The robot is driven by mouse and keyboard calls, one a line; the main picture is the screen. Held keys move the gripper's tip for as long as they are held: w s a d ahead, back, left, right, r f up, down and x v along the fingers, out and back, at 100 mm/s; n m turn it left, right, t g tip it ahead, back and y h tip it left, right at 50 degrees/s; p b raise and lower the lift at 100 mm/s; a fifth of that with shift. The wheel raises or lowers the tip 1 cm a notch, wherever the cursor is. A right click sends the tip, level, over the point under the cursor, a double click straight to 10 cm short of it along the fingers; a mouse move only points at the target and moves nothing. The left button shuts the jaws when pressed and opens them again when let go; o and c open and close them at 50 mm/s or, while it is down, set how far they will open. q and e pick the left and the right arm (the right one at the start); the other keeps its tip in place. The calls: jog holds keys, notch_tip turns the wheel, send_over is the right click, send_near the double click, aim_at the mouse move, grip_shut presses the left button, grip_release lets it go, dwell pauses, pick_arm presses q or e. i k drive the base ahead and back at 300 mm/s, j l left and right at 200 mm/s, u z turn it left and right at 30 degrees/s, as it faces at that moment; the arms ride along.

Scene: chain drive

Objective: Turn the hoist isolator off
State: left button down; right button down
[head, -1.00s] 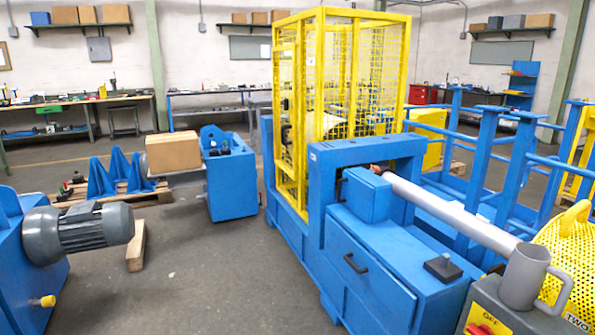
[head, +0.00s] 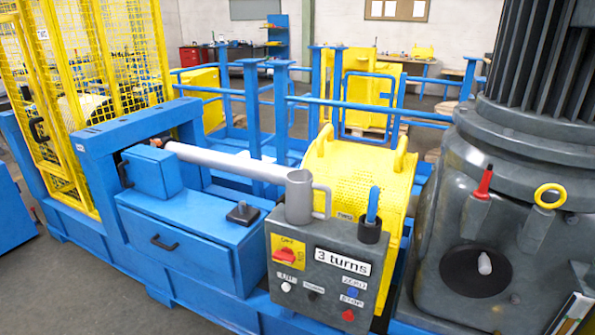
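A red rotary switch (head: 285,255) on a yellow plate, which looks like the isolator, sits at the upper left of a grey control box (head: 325,301). The plate has small lettering at its top that seems to read OFF. The red handle looks roughly level across the plate, but its exact setting is hard to tell. Neither of my grippers is in view.
A "3 turns" sign (head: 342,261), small labelled buttons, and a red button (head: 348,315) share the box face. A grey mug (head: 299,200) and a black holder (head: 371,231) stand on top. A yellow perforated guard (head: 365,173) is behind; a large grey motor housing (head: 480,190) is right.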

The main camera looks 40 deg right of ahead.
aim_at(285, 255)
jog(key=z, duration=1.6)
